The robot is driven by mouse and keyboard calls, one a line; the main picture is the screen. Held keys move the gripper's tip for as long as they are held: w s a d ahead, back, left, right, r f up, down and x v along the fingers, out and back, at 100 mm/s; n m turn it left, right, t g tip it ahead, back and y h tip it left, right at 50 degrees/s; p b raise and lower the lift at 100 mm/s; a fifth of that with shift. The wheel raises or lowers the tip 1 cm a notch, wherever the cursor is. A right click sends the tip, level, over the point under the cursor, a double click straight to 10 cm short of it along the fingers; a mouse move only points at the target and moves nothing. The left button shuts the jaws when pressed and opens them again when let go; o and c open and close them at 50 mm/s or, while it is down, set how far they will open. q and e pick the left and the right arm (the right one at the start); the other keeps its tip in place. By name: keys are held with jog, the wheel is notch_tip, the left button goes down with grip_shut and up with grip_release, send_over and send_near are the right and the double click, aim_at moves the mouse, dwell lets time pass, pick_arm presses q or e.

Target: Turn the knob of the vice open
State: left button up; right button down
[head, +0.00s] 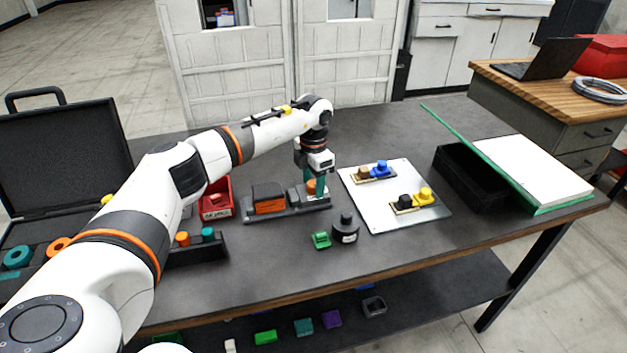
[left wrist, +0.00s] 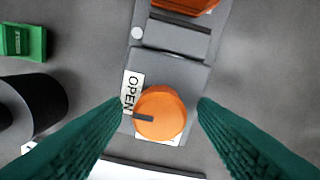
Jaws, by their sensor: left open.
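The vice (head: 262,210) is a grey fixture with an orange block (head: 269,207) in it, standing in the middle of the table. Its round orange knob (left wrist: 160,113) shows in the left wrist view, with a dark pointer bar on its left side. An "OPEN" label (left wrist: 132,92) lies just left of the knob, and a second white label is partly hidden below it. My left gripper (head: 314,187) points down over the knob. In the left wrist view its teal fingers (left wrist: 152,125) are open, one on each side of the knob, with gaps between. My right gripper is not in view.
A white plate (head: 381,212) with small blocks lies right of the vice. A black cylinder (head: 345,229) and a green block (head: 321,240) stand in front of it. A red bin (head: 216,207) is to the left, and a black open box (head: 466,182) is at right.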

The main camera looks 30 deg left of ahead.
aim_at(313, 183)
pick_arm(q)
notch_tip(313, 183, up, 12)
jog(key=b, duration=0.2)
dwell(0.4)
dwell(0.4)
